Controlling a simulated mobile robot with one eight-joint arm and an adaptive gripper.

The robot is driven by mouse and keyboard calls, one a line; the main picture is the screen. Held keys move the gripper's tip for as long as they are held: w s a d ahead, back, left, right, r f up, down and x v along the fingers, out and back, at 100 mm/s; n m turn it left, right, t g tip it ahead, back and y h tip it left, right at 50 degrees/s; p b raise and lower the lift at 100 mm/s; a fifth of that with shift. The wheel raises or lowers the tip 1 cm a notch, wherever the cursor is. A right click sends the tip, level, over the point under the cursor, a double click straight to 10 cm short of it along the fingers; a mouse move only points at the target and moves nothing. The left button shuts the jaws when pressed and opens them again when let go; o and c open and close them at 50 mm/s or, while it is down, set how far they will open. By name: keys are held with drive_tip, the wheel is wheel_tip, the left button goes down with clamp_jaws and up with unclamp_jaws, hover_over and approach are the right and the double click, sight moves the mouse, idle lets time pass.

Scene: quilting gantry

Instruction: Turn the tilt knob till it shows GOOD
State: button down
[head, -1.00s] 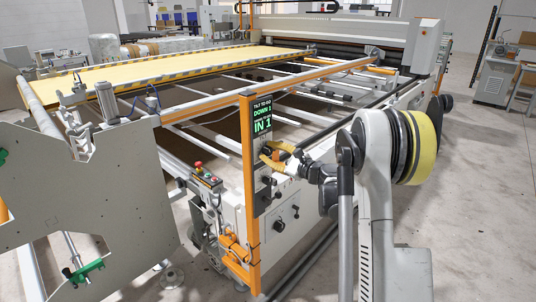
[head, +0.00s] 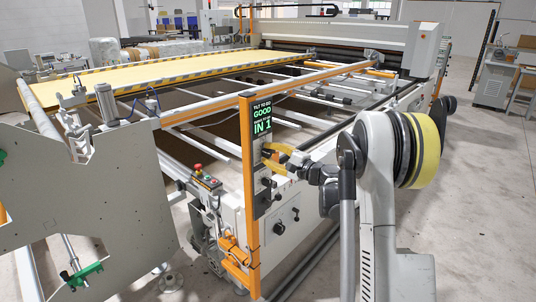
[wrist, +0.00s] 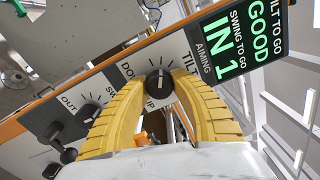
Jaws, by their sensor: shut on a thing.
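The tilt knob (wrist: 159,85) is a black round knob with a white pointer line, on the dark panel in the wrist view. My gripper (wrist: 158,77) has its two yellow ribbed fingers shut on it, one on each side. In the head view my gripper (head: 268,158) reaches the panel just below the display, and hides the tilt knob. The display (head: 262,116) shows GOOD under TILT TO GO and IN 1 on the line below. The display in the wrist view (wrist: 238,44) gives the same readings, with IN 1 under SWING TO GO.
The swing knob (wrist: 90,111) sits beside the tilt knob, with another black control (wrist: 57,131) farther left. An orange post (head: 250,195) carries the panel. A control box with a red button (head: 205,180) stands left of it.

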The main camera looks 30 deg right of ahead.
idle(0.3)
drive_tip(key=c, duration=1.1)
unclamp_jaws()
drive_tip(key=shift+s, duration=0.1)
drive_tip(key=v, duration=1.1)
drive_tip(key=shift+s+d, duration=0.15)
drive_tip(key=shift+s, duration=0.25)
